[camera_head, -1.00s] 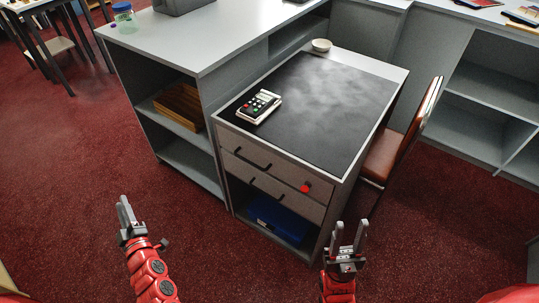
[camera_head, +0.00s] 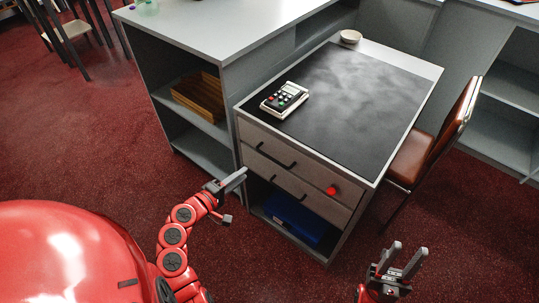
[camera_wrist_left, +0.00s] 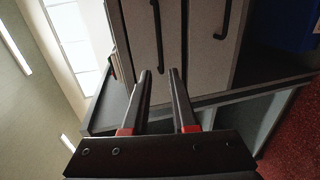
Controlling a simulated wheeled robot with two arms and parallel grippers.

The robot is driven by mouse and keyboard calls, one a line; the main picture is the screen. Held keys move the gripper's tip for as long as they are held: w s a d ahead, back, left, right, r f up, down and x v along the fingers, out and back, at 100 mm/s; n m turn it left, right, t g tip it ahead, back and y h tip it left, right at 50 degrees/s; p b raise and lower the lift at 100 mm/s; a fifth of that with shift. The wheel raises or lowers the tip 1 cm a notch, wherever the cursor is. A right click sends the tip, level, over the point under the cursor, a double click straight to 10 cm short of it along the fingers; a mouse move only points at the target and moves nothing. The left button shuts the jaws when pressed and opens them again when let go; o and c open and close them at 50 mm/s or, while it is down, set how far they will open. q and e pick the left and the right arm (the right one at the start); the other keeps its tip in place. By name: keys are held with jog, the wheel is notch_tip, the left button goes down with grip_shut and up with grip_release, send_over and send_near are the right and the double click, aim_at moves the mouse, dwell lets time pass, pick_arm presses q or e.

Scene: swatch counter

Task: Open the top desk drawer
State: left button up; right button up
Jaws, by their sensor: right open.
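The grey desk's top drawer (camera_head: 300,168) is shut, with a dark bar handle (camera_head: 275,158) and a red round piece near its right end. My left gripper (camera_head: 240,178) is in front of the desk's left part, short of the drawer front. In the left wrist view, its two fingers (camera_wrist_left: 160,85) are apart with nothing between them. The top drawer's handle (camera_wrist_left: 158,35) shows ahead of the gap, turned upright in that picture. The lower drawer's handle (camera_wrist_left: 224,18) is to its right. My right gripper (camera_head: 403,258) is open and empty, over the floor right of the desk.
A card reader (camera_head: 284,98) and a small bowl (camera_head: 350,37) stand on the desktop. A blue bin (camera_head: 298,218) sits in the open space below the drawers. A brown chair (camera_head: 432,145) stands at the right. Shelving (camera_head: 205,145) adjoins at left. The red floor in front is clear.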

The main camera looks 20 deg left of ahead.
aim_at(267, 155)
pick_arm(q)
jog(key=x, duration=1.3)
jog(key=shift+w+p, duration=0.35)
grip_shut()
jog(key=shift+f, duration=0.1)
dwell(0.5)
